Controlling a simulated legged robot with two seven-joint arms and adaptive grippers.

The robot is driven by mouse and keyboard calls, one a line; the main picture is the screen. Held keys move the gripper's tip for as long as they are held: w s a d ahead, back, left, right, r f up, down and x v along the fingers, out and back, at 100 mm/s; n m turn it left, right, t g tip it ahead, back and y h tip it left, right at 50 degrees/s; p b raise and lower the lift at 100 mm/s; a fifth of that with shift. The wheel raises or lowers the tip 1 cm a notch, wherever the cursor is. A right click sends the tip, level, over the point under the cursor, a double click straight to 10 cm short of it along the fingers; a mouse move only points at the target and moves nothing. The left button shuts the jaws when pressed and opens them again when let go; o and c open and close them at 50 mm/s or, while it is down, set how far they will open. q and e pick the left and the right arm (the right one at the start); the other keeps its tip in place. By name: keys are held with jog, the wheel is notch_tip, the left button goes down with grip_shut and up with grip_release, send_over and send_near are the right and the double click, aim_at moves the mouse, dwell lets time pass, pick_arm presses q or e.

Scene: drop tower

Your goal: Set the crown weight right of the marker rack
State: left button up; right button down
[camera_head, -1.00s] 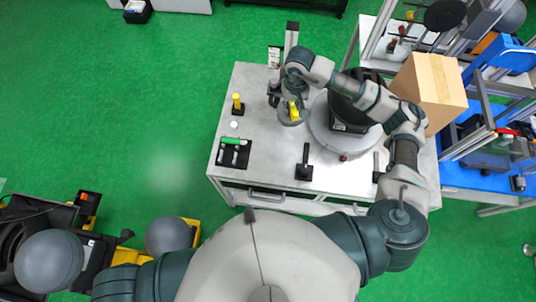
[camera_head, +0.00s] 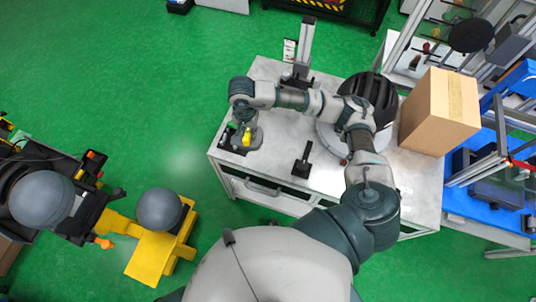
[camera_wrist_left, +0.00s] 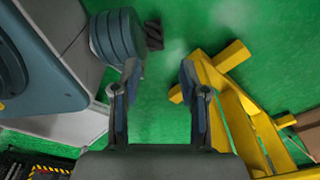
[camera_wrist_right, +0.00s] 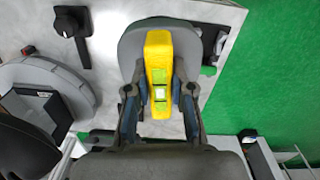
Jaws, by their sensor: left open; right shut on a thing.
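My right gripper (camera_head: 245,124) is shut on the yellow upright part of the crown weight (camera_head: 247,138). In the right wrist view the yellow part (camera_wrist_right: 159,75) with green patches sits between the fingers, above a grey rounded base. The black marker rack (camera_head: 228,140) is close to the weight's left in the head view, partly hidden by gripper and weight. It shows at the base's right edge in the right wrist view (camera_wrist_right: 212,48). Whether the base touches the tabletop is unclear. My left gripper (camera_wrist_left: 158,75) is open and empty above the green floor.
A cardboard box (camera_head: 440,110) stands further right. A yellow frame (camera_head: 160,250) stands on the floor lower left.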

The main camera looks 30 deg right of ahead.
jog(key=s+a+f+m+b, duration=0.1)
jog(key=s+f+m+b, duration=0.4)
jog(key=m, duration=0.9)
jog(key=s+a+f+m+b, duration=0.2)
jog(key=s+f+m+b, duration=0.2)
jog(key=s+f+m, duration=0.7)
jog(key=w+d+m, duration=0.1)
jog(key=w+d, duration=0.2)
jog(key=w, duration=0.2)
jog(key=w+d+r+m, duration=0.1)
jog(key=w+d, duration=0.3)
jog(key=w, duration=0.1)
jog(key=w+d+r+m, duration=0.1)
jog(key=w+d, duration=0.3)
jog(key=w, duration=0.1)
jog(key=shift+w+m, duration=0.3)
jog(key=shift+w, duration=0.05)
notch_tip(320, 180, down, 3)
jog(key=shift+r+b, duration=0.15)
jog(key=shift+b, duration=0.2)
jog(key=shift+f, duration=0.4)
jog(key=c, duration=1)
grip_release()
jog(key=shift+f, duration=0.1)
pick_arm(q)
jog(key=w+d+r, duration=0.2)
jog(key=w+r, duration=0.9)
jog(key=w, duration=0.1)
jog(key=shift+w+d+t, duration=0.2)
jog(key=shift+w+t, duration=0.2)
